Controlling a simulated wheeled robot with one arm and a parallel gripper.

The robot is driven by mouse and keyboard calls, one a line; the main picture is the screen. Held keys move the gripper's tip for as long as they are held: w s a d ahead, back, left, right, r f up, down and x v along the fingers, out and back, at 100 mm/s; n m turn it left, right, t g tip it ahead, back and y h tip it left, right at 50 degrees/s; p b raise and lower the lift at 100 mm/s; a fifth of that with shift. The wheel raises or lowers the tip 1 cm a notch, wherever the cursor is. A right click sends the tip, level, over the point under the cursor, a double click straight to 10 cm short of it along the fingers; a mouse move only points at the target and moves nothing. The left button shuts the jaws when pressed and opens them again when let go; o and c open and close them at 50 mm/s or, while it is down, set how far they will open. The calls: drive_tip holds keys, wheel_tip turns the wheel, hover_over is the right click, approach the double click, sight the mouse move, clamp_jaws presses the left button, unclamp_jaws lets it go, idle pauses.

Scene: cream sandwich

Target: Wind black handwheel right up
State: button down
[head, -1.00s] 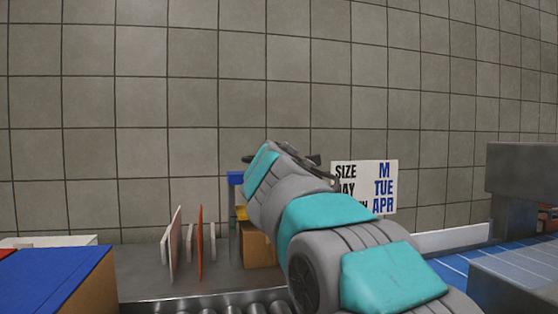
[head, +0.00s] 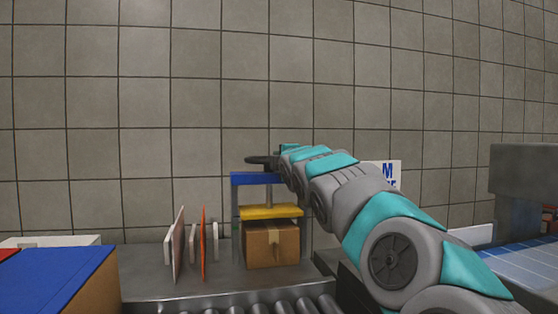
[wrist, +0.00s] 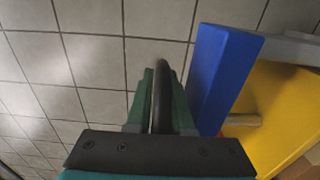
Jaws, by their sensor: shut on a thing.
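The black handwheel (head: 258,160) sits on top of a press with a blue crossbeam (head: 251,179). A yellow plate (head: 271,211) hangs below the beam on a spindle, at or just above the top of a cardboard box (head: 272,243); I cannot tell if they touch. My gripper is at the right side of the handwheel, mostly hidden behind my arm in the head view. In the wrist view my gripper (wrist: 160,95) is shut on the dark rim of the handwheel (wrist: 162,85). The blue beam and the yellow plate are to the right there.
Upright white and orange boards (head: 203,243) stand left of the press. A roller conveyor (head: 250,305) runs in front. A blue-topped box (head: 60,278) is at the lower left. A lettered sign (head: 388,172) is partly behind my arm.

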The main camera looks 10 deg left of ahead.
drive_tip(key=shift+f, duration=0.1)
idle(0.3)
drive_tip(key=c, duration=1.1)
unclamp_jaws()
drive_tip(key=shift+w, duration=0.1)
drive_tip(key=shift+b+v, duration=1.1)
drive_tip(key=shift+v, duration=2.85)
